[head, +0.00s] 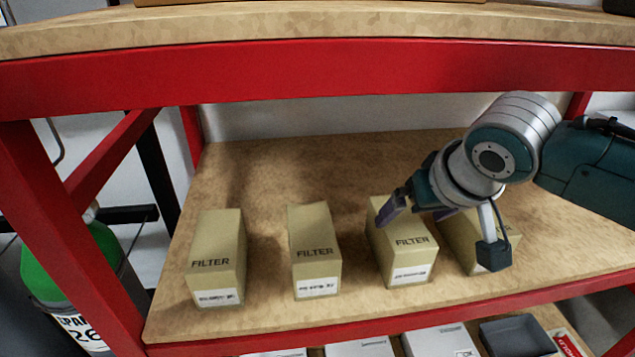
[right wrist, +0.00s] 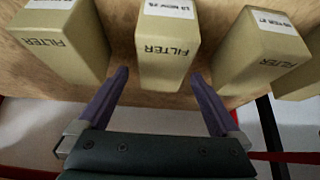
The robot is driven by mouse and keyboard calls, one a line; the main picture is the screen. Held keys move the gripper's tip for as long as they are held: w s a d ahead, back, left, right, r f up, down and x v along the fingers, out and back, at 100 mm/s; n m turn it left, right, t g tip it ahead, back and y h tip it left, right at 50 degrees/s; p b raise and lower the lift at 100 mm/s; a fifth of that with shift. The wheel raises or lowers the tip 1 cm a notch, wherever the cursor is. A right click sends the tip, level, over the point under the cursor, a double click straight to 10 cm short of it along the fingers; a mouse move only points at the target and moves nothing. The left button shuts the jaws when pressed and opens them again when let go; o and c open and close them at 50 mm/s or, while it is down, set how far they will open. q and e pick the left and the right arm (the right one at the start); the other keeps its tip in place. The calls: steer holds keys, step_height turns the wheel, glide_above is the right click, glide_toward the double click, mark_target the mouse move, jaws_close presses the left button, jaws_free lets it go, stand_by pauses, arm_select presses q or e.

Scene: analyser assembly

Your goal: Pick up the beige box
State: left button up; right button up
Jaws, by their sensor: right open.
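Several beige boxes marked FILTER stand in a row on the wooden shelf. In the head view these are the leftmost box (head: 218,245), the second box (head: 315,240), the third box (head: 403,258) and the rightmost box (head: 480,255), which my right arm partly covers. My right gripper (head: 415,215) is open and empty at the back end of the third box. In the right wrist view, the third box (right wrist: 165,65) lies ahead between the spread fingers (right wrist: 159,77), with the rightmost box (right wrist: 62,55) and second box (right wrist: 258,60) on either side. Finger contact cannot be told. My left gripper is out of view.
The wooden shelf (head: 260,165) sits in a red frame, under an upper board with a red front beam (head: 320,68). A lower level holds white boxes (head: 440,341) and a grey tray (head: 515,338). A green cylinder (head: 75,262) stands at the left.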

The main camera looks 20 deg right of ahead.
mark_target(403, 223)
steer(key=x, duration=0.1)
steer(key=b+x, duration=0.1)
steer(key=x, duration=0.1)
steer(key=b+x, duration=0.1)
steer(key=shift+w+a+f, duration=0.15)
steer(key=shift+a+f, duration=0.05)
steer(key=shift+f, duration=0.1)
steer(key=shift+w+f, duration=0.25)
steer(key=c, duration=1.5)
steer(key=shift+r, duration=0.1)
